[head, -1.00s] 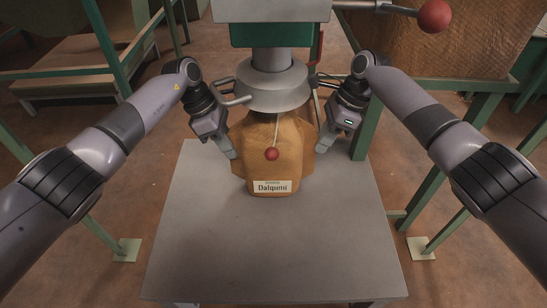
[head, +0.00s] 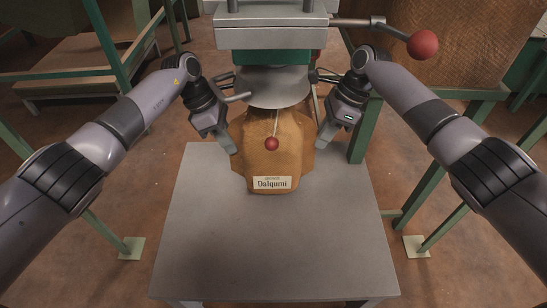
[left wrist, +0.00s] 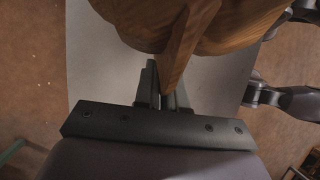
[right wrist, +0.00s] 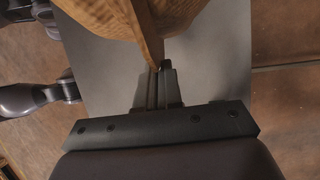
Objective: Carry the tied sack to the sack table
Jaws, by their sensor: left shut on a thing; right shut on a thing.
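The brown sack (head: 272,150), labelled "Dalqumi", stands upright on the grey table (head: 270,240) under the hopper's grey spout (head: 272,88). Its top is hidden by the spout, so I cannot tell whether it is tied. My left gripper (head: 234,148) is shut on the sack's left edge; the left wrist view shows a fold of the sack (left wrist: 180,60) between the fingers. My right gripper (head: 318,144) is shut on the right edge, and a fold of the sack (right wrist: 152,40) also shows between its fingers in the right wrist view.
A lever with a red knob (head: 422,45) sticks out at the upper right. Green posts (head: 366,128) stand close to the table's right side. The table's front is clear.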

